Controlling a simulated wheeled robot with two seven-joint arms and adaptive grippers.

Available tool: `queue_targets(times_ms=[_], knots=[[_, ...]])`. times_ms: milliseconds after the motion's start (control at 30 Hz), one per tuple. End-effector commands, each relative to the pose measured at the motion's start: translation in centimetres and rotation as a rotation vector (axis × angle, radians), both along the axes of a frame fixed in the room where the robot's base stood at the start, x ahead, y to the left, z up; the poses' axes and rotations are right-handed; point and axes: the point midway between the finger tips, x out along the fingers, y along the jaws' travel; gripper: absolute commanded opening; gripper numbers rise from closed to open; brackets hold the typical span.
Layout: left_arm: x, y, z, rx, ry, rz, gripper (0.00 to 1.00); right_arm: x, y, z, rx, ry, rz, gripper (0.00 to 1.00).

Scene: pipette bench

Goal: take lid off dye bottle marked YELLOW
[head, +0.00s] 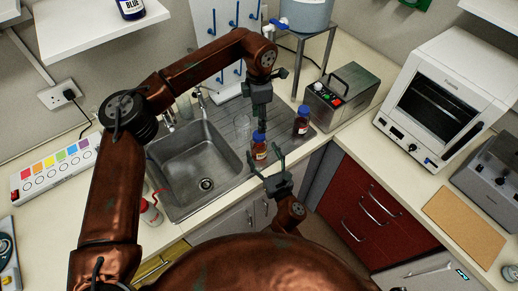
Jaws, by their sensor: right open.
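A dark reddish-brown bottle with a blue lid (259,148) stands upright on the ribbed drainboard by the sink; its label is too small to read. My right gripper (267,160) is open, its two fingers spread at the front of this bottle, with no clear contact. My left gripper (261,122) points down just above the blue lid; its fingers look close together, and I cannot tell whether they touch the lid. A second similar bottle with a blue lid (301,122) stands to the right, its label also unreadable.
A steel sink (190,170) with a tap lies left of the bottles. A metal bath with a handle (341,95) and a white oven (445,95) stand to the right. A rack with blue pegs (222,30) is behind. A red-topped bottle (150,212) stands left of the sink.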

Motion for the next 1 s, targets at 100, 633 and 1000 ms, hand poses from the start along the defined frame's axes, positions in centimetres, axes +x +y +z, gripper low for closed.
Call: queue_targets(times_ms=[100, 633, 1000], knots=[[0.0, 0.1, -0.1, 0.000, 0.001, 0.001, 0.47, 1.7, 0.7, 0.1, 0.001, -0.001, 0.001, 0.66], [0.0, 0.2, -0.1, 0.001, 0.001, 0.002, 0.47, 3.6, 1.5, 0.0, 0.000, 0.001, 0.002, 0.66], [0.0, 0.2, -0.1, 0.001, 0.001, 0.002, 0.47, 3.5, 1.5, -0.1, 0.000, 0.001, 0.003, 0.41]])
